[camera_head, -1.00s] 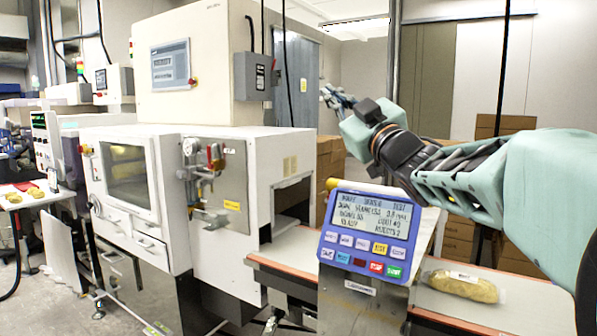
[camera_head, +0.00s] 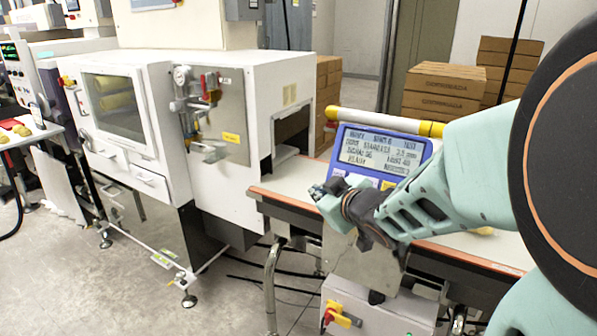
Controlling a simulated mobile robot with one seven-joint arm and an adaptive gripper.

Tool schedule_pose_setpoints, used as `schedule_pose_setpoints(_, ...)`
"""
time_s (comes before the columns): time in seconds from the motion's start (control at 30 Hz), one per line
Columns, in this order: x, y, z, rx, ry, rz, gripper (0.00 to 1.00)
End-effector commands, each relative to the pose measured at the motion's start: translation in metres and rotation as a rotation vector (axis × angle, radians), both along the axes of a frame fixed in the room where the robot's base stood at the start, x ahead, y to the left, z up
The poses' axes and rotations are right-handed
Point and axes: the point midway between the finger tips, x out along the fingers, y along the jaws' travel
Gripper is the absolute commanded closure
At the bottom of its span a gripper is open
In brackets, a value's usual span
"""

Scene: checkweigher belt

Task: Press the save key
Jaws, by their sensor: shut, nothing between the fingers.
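The blue control panel (camera_head: 348,132) stands beside the belt with its lit text screen (camera_head: 378,150) in view. A few keys of its upper row show below the screen, with a yellow key (camera_head: 387,186) among them. My arm hides the rest of the keypad, and I cannot make out a save label. My gripper (camera_head: 318,191) is shut and empty. It is in front of the panel's lower left part, its tips pointing left in the picture. I cannot tell whether it touches the panel.
A white machine (camera_head: 225,180) stands at left. Cardboard boxes (camera_head: 440,88) are stacked behind. A red-and-yellow switch (camera_head: 342,315) sits low below the panel.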

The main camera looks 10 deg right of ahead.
Motion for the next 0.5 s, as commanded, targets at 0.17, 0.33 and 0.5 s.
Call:
schedule_pose_setpoints(0.17,0.000,0.000,0.000,0.000,0.000,0.000,1.00)
schedule_pose_setpoints(0.33,0.002,-0.001,-0.001,0.000,-0.001,0.000,1.00)
schedule_pose_setpoints(0.5,0.012,-0.009,-0.009,0.000,0.001,-0.001,1.00)
